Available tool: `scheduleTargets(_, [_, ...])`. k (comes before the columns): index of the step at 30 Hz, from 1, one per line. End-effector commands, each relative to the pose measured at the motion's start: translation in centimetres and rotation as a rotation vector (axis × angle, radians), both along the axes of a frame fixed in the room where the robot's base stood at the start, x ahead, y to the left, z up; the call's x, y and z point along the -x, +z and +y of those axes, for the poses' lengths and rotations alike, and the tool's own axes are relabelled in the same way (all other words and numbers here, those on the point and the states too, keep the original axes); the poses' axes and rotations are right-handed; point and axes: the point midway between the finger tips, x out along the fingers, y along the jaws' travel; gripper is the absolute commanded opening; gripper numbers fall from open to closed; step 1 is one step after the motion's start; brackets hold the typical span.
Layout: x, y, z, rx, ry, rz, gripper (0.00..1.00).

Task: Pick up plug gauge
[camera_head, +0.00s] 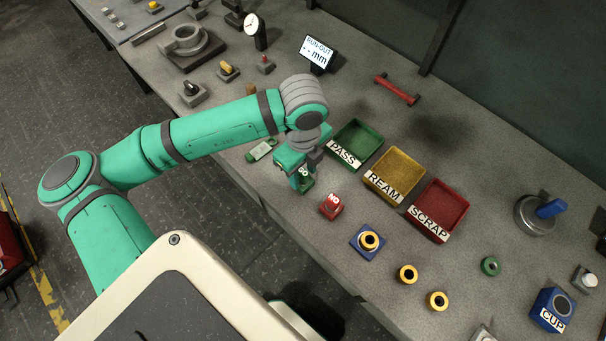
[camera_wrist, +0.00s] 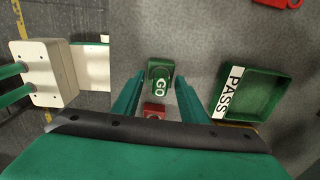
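A green piece marked GO (camera_wrist: 160,82), which looks like the plug gauge, stands on the bench. In the head view the GO piece (camera_head: 306,184) shows just under my gripper, partly hidden by it. My gripper (camera_wrist: 160,98) is open, with one green finger on each side of the GO piece and a visible gap to it on both sides. The head view shows my gripper (camera_head: 301,176) pointing down at it. A red piece marked NO (camera_head: 331,206) stands close by; it is mostly hidden in the wrist view (camera_wrist: 153,110).
The green PASS tray (camera_head: 339,158), yellow REAM tray (camera_head: 381,187) and red SCRAP tray (camera_head: 424,222) stand in a row to the right. A green-and-white item (camera_head: 262,149) lies near the bench edge. A blue block with a yellow ring (camera_head: 368,242) stands beyond the NO piece.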

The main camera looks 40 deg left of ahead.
Motion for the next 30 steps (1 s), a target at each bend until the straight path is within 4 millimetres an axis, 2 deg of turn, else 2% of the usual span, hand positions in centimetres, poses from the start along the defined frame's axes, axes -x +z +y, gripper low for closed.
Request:
scheduleTargets(3, [0.0, 0.0, 0.0, 0.0, 0.0, 0.0, 0.39])
scheduleTargets(4, [0.0, 0.0, 0.0, 0.0, 0.0, 0.0, 0.34])
scheduleTargets(8, [0.0, 0.0, 0.0, 0.0, 0.0, -0.001, 0.03])
scheduleTargets(9, [0.0, 0.0, 0.0, 0.0, 0.0, 0.0, 0.0])
scheduleTargets(20, [-0.1, 0.3, 0.0, -0.001, -0.001, -0.001, 0.0])
scheduleTargets(26, [-0.2, 1.5, -0.2, -0.001, -0.007, -0.002, 0.0])
scheduleTargets(30, [-0.5, 3.2, -0.8, -0.001, -0.02, -0.003, 0.0])
